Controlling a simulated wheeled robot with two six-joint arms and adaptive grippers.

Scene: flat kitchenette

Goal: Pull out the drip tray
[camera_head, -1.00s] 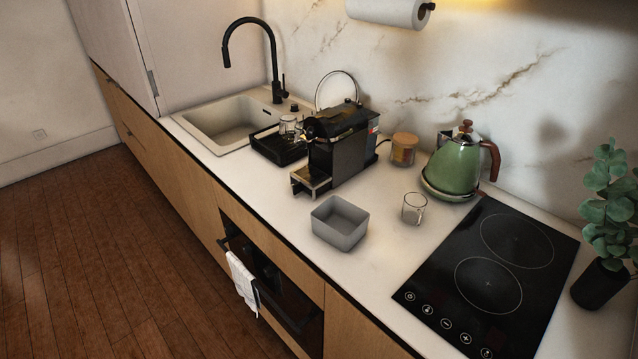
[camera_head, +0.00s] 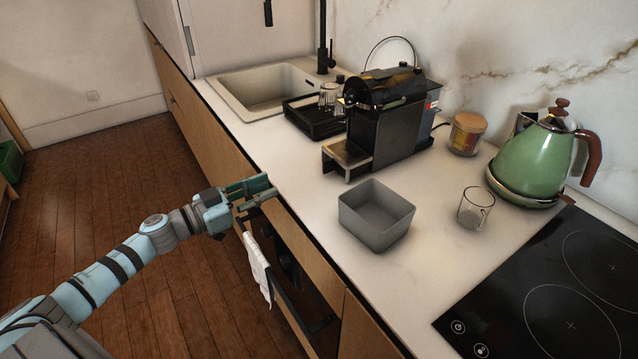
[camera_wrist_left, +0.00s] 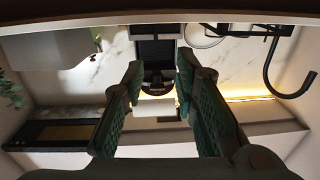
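The drip tray (camera_head: 347,154) is a silver-topped part at the front base of the black coffee machine (camera_head: 388,115); it sits in the machine, facing the counter's front edge. My left gripper (camera_head: 264,188) is over the front edge of the counter, to the left of the drip tray and apart from it. In the left wrist view its two green fingers (camera_wrist_left: 158,88) are spread with nothing held between them. The dark coffee machine (camera_wrist_left: 156,50) shows beyond and between the fingers there, in an upside-down picture. My right gripper is in neither view.
A grey open box (camera_head: 376,218) stands on the counter just in front of the machine, with a glass (camera_head: 475,208) beside it. A black rack (camera_head: 312,118) and the sink (camera_head: 262,90) lie to the left. A towel (camera_head: 257,268) hangs below the counter edge.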

